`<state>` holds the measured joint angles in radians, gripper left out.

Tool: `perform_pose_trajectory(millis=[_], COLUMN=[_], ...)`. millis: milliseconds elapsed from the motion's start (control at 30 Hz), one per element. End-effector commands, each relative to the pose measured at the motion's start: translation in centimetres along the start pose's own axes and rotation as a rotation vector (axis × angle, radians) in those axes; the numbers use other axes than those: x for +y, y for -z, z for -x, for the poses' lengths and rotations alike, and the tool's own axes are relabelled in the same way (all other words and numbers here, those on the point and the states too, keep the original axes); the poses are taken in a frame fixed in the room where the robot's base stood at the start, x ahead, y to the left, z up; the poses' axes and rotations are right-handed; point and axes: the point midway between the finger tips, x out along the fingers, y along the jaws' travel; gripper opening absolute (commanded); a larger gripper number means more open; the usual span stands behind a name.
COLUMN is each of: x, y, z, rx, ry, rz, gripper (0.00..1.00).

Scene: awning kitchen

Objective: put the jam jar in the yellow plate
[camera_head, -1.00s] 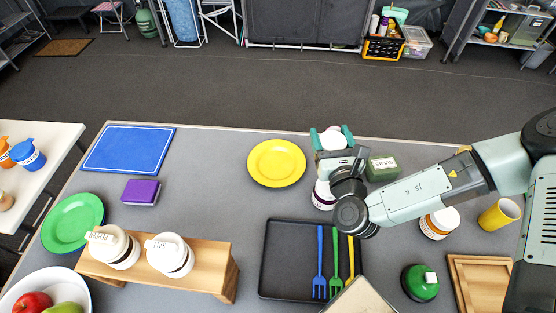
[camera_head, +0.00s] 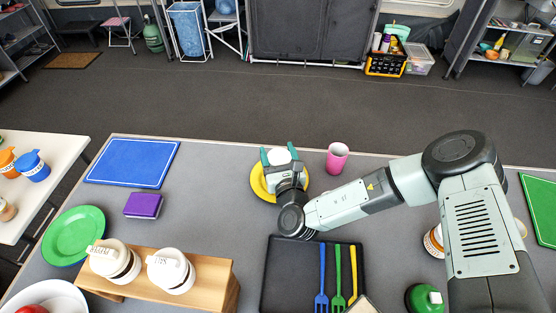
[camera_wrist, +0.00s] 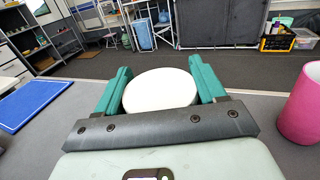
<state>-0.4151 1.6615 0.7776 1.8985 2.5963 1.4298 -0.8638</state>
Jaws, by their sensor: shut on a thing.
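The yellow plate (camera_head: 257,184) lies near the back edge of the counter, partly hidden under my gripper. My gripper (camera_head: 279,155) is over the plate, its teal fingers shut on a white-lidded jar (camera_head: 279,157). In the wrist view the jar's white lid (camera_wrist: 159,90) sits between my two fingers (camera_wrist: 160,88). The jar's body and label are hidden by my gripper. I cannot tell whether its base touches the plate.
A pink cup (camera_head: 337,157) stands just right of the plate. A black tray (camera_head: 277,274) with several forks lies in front. A blue board (camera_head: 131,163), purple box (camera_head: 143,205) and green plate (camera_head: 74,235) are left.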

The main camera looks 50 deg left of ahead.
Motion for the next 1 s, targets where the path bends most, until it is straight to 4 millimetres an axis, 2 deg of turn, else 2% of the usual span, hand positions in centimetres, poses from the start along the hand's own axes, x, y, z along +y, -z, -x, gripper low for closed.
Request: perform_pose_trajectory(millis=[100,167,533,567,700,1000], x=[0.0,0.0,0.0,0.0,0.0,0.0], y=[1.9,2.5,3.0,3.0,2.9,2.8], z=[0.0,0.0,0.0,0.0,0.0,0.0], rx=[0.001,0.0,0.0,0.001,0.001,0.0], ry=[0.001,0.001,0.001,0.001,0.0,0.0], rz=[0.0,0.0,0.0,0.0,0.0,0.0], gripper=[0.29,0.29,0.29,0.74,0.95,0.95])
